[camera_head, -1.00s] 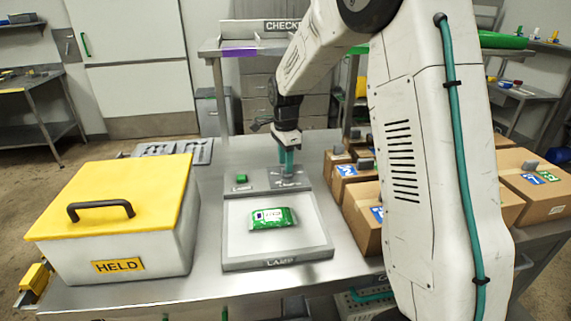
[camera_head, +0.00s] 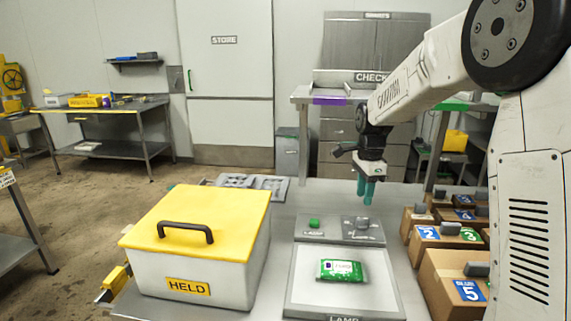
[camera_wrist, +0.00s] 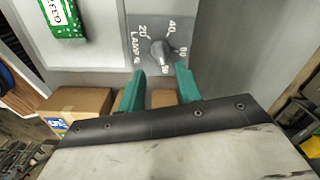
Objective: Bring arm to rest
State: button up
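My gripper (camera_head: 367,188) hangs above the back of the lamp panel in the head view, its teal fingers pointing down. In the wrist view the two teal fingers (camera_wrist: 161,82) stand apart with nothing between them. A grey knob (camera_wrist: 160,52) with a numbered dial sits just beyond the fingertips; it also shows in the head view (camera_head: 363,223). The gripper appears clear of the knob. A green packet (camera_head: 341,270) lies flat on the pale lamp plate (camera_head: 310,297); its edge also shows in the wrist view (camera_wrist: 63,17).
A white box with a yellow lid (camera_head: 215,216), marked HELD, stands left of the lamp panel. Numbered cardboard boxes (camera_head: 445,281) stand at the right. A green button (camera_head: 314,223) is on the panel. A shelf marked CHECK (camera_head: 330,84) rises behind the table.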

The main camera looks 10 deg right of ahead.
jog(key=shift+s+f+n, duration=0.2)
jog(key=shift+s+n, duration=0.1)
jog(key=shift+n, duration=0.6)
jog(key=s+a+r+n, duration=0.2)
jog(key=s+n, duration=0.3)
jog(key=s, duration=0.7)
jog(key=s+a+r+n+t, duration=0.1)
jog(key=s+n, duration=0.5)
jog(key=s, duration=0.6)
jog(key=s+a+r+n, duration=0.4)
jog(key=s+a+n, duration=0.1)
jog(key=s, duration=0.8)
jog(key=shift+n, duration=0.4)
jog(key=shift+s+r, duration=0.1)
